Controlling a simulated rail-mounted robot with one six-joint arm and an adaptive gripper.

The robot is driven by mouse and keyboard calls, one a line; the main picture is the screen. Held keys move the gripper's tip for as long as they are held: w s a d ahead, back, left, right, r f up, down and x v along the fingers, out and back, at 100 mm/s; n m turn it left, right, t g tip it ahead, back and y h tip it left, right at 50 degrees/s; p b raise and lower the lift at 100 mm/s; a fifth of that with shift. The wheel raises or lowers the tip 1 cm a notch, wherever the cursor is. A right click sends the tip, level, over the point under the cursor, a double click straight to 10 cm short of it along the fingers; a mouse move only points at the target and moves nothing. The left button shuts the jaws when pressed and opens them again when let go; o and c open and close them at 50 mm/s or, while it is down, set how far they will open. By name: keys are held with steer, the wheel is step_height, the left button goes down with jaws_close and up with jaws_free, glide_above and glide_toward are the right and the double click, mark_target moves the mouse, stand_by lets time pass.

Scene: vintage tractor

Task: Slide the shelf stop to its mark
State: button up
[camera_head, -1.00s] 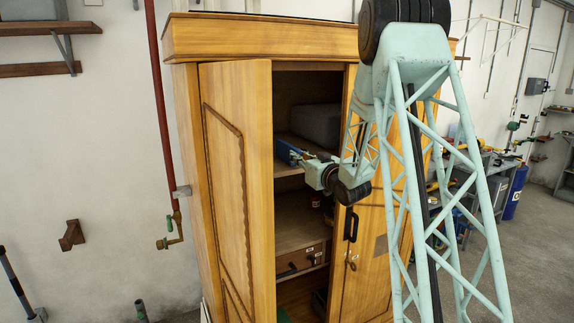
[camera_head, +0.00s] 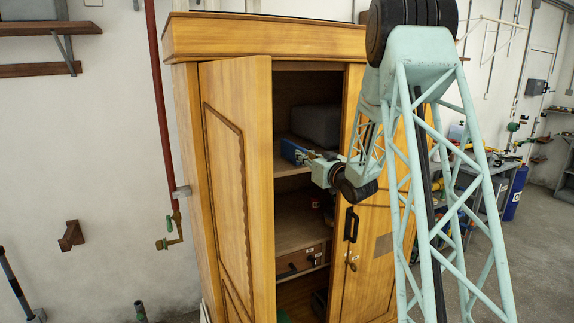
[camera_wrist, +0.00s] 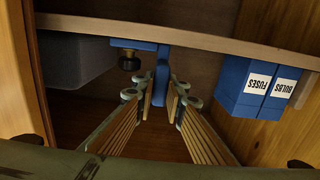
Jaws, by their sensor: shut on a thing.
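The shelf stop (camera_wrist: 162,62) is a blue bracket with a dark round knob, fitted on the edge of the pale shelf (camera_wrist: 220,43) in the wrist view, which looks upside down. My gripper (camera_wrist: 163,95) is shut on the stop's blue tab, one slatted finger on each side. In the head view my gripper (camera_head: 306,158) reaches into the open cabinet at shelf height; the stop cannot be clearly told apart there from the blue boxes. I cannot make out a mark on the shelf edge.
Blue boxes labelled FUSES (camera_wrist: 243,82) and BULBS (camera_wrist: 278,92) stand on one side of the stop, a grey box (camera_wrist: 75,62) on the other. The cabinet's left door (camera_head: 235,180) stands open; the right door (camera_head: 370,245) is close to my arm.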

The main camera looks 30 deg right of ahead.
steer(key=shift+d+b, duration=0.35)
steer(key=shift+d, duration=1.65)
steer(key=o, duration=0.9)
steer(key=shift+s, duration=0.15)
steer(key=shift+s+a, duration=0.15)
steer(key=shift+s, duration=5.75)
